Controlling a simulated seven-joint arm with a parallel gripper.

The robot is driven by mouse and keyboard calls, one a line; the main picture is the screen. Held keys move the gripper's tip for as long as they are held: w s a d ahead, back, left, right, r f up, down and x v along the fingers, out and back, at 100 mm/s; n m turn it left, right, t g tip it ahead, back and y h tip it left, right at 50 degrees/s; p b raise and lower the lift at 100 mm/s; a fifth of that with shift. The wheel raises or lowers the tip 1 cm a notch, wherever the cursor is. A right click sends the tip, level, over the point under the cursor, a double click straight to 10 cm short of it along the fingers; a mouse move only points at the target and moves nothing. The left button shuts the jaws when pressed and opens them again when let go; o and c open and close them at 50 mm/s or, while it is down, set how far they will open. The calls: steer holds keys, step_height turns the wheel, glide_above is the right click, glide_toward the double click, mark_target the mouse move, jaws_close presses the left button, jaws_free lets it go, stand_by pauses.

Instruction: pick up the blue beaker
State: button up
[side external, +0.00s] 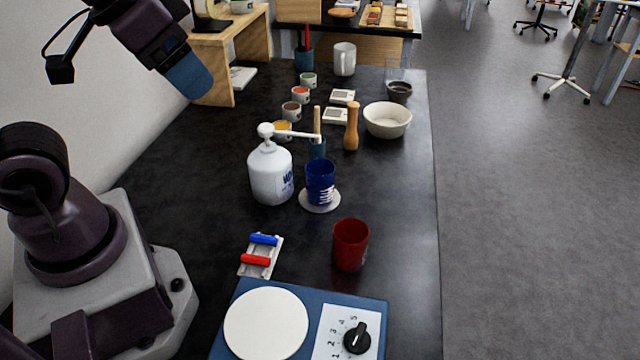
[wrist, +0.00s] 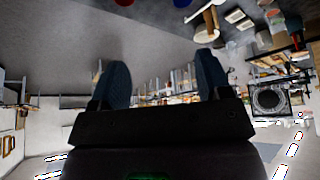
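The blue beaker (side external: 320,182) stands upright on a pale round coaster (side external: 319,204) in the middle of the black table. It has white markings on its side. A white pump bottle (side external: 270,174) stands close to its left, with its nozzle reaching right, behind the beaker. In the wrist view, a bit of blue (wrist: 181,3) at the top edge looks like the beaker, mostly cut off. My gripper (wrist: 162,66) is open and empty, its two dark blue fingers wide apart. In the side view its blue end is raised at upper left, well away from the beaker.
A red cup (side external: 350,245) stands in front of the beaker. A wooden pepper mill (side external: 351,127) and white bowl (side external: 387,120) are behind it. A hot plate (side external: 300,290) and a rack with blue and red pieces (side external: 261,255) are nearer. Several small pots line the back left.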

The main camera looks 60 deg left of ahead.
steer(key=w+a+f+m+g+y, duration=0.25)
steer(key=a+f+g+y, duration=0.2)
steer(key=f, duration=0.25)
steer(key=m+t+y, duration=0.2)
steer(key=m+t, duration=1.4)
steer(key=m, duration=1.3)
glide_above(312, 182)
steer(key=v, duration=0.3)
step_height(312, 182, down, 18)
steer(key=shift+g, duration=0.25)
step_height(312, 182, down, 6)
steer(key=shift+w+r, duration=0.15)
steer(key=shift+r, duration=0.05)
steer(key=shift+y, duration=0.25)
steer(key=shift+x, duration=2.55)
steer(key=c, duration=0.8)
